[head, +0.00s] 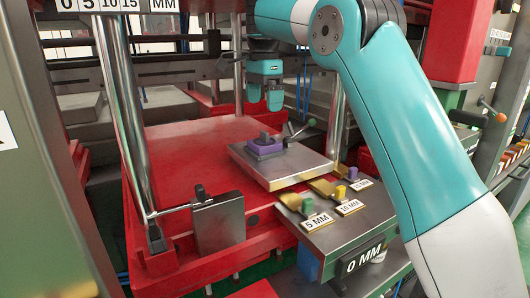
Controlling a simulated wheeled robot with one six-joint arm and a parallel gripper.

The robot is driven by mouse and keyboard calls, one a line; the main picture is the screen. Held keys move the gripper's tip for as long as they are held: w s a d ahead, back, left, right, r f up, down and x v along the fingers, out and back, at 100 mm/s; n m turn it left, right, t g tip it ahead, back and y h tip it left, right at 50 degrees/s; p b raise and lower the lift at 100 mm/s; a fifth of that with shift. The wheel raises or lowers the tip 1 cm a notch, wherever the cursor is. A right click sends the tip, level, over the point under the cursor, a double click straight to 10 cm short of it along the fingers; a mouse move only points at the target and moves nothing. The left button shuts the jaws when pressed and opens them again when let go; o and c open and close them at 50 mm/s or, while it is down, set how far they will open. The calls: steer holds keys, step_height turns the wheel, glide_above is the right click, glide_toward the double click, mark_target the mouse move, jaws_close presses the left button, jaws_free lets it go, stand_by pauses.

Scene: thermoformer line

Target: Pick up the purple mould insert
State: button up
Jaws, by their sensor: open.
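The purple mould insert (266,146) sits on a grey metal plate (296,170) on the red platen, right of the picture's centre. A dark knob stands on top of the insert. A lever handle is beside it on the right. My gripper (265,103) hangs from my teal and white arm, above and behind the insert as seen in the head view. It is open and empty, with its fingers pointing down and clear of the insert.
The red platen (190,150) is mostly bare. Chrome columns (123,110) stand around it. A metal block (219,223) with a rod is at its front. Coloured gauges labelled 5 MM (316,222) and 10 MM (350,207) lie on a shelf at front right.

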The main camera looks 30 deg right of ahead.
mark_target(264, 131)
step_height(264, 131, down, 6)
steer(key=b, duration=0.4)
steer(key=shift+r, duration=0.25)
steer(key=f+b, duration=0.1)
steer(key=b, duration=0.1)
steer(key=f+b, duration=0.4)
steer(key=shift+s+a+f, duration=0.1)
steer(key=shift+s+f, duration=0.05)
steer(key=shift+s, duration=0.2)
steer(key=c, duration=1.1)
steer(key=shift+o, duration=0.2)
steer(key=shift+r, duration=0.25)
